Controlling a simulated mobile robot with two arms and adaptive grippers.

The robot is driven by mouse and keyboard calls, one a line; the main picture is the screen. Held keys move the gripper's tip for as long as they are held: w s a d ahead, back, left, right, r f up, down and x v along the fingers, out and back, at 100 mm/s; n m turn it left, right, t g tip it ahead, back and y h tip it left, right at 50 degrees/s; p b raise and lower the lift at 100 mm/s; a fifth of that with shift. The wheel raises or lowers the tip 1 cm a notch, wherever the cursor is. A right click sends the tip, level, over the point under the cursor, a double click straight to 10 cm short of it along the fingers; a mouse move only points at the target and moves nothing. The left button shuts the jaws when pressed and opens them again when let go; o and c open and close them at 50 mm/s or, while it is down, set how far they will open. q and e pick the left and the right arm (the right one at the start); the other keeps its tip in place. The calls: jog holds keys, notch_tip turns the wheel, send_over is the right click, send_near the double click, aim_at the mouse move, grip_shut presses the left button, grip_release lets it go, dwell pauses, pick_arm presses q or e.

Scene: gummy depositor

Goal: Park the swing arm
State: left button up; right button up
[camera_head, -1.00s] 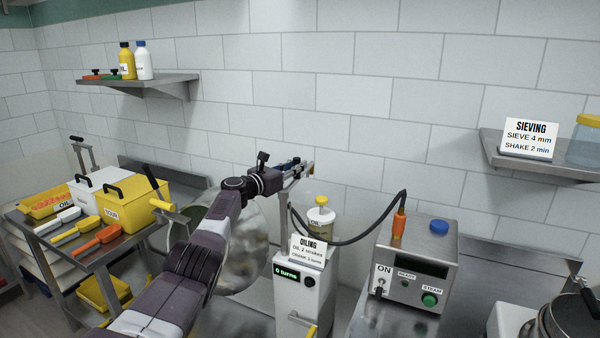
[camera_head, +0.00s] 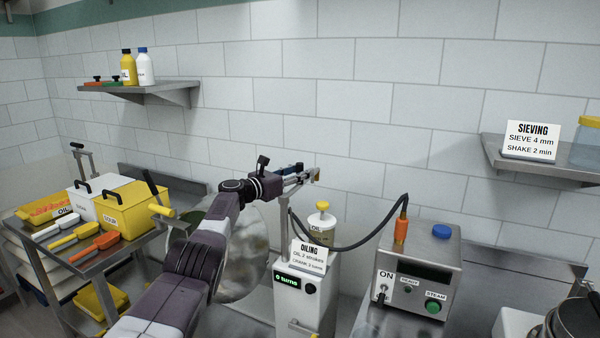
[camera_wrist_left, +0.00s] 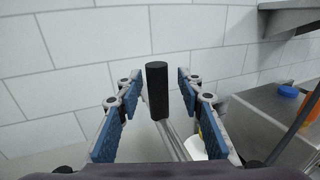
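My left gripper (camera_head: 302,177) is raised in front of the tiled wall, above the oiling station, beside the steel drum (camera_head: 243,262). In the left wrist view its blue-padded fingers (camera_wrist_left: 158,100) are apart. An upright black cylindrical grip (camera_wrist_left: 157,88) stands between them, with a visible gap on both sides. A thin metal bar (camera_wrist_left: 172,140) shows below the grip; I take these for the swing arm. In the head view a metal post (camera_head: 284,218) rises under the gripper; its top is hidden by my arm. I cannot tell whether post and grip join. My right gripper is not in view.
The oiling box (camera_head: 303,300) with its sign and a yellow-capped bottle (camera_head: 322,224) stand below the gripper. A dark hose runs to the steam unit (camera_head: 418,270) on the right. A cart (camera_head: 50,262) with yellow bins and scoops is left.

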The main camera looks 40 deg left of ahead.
pick_arm(q)
jog(key=shift+a+r, duration=0.1)
jog(key=shift+s+a, duration=0.15)
jog(key=shift+s, duration=0.25)
jog(key=s, duration=1.1)
jog(key=shift+a, duration=0.2)
jog(key=shift+s, duration=0.1)
dwell(0.4)
